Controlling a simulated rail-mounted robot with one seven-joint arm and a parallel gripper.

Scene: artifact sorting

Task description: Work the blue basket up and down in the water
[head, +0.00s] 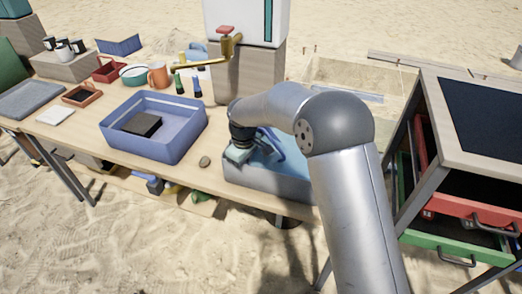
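My gripper (237,154) points down over the left end of a grey-blue tub (270,187) on the table. Blue parts (275,145), seemingly of the blue basket, show inside the tub just right of my gripper. My arm hides much of the tub and most of the basket. The fingertips are too small and covered to tell whether they are shut on the basket. The light blue surface inside the tub looks like water, but its level is unclear.
A blue-violet bin (180,143) with a dark block (143,124) stands left of the tub, and a small stone (205,161) lies between them. A dispenser with a brass tap (205,65) stands behind. A cabinet with red and green drawers (455,248) is at right.

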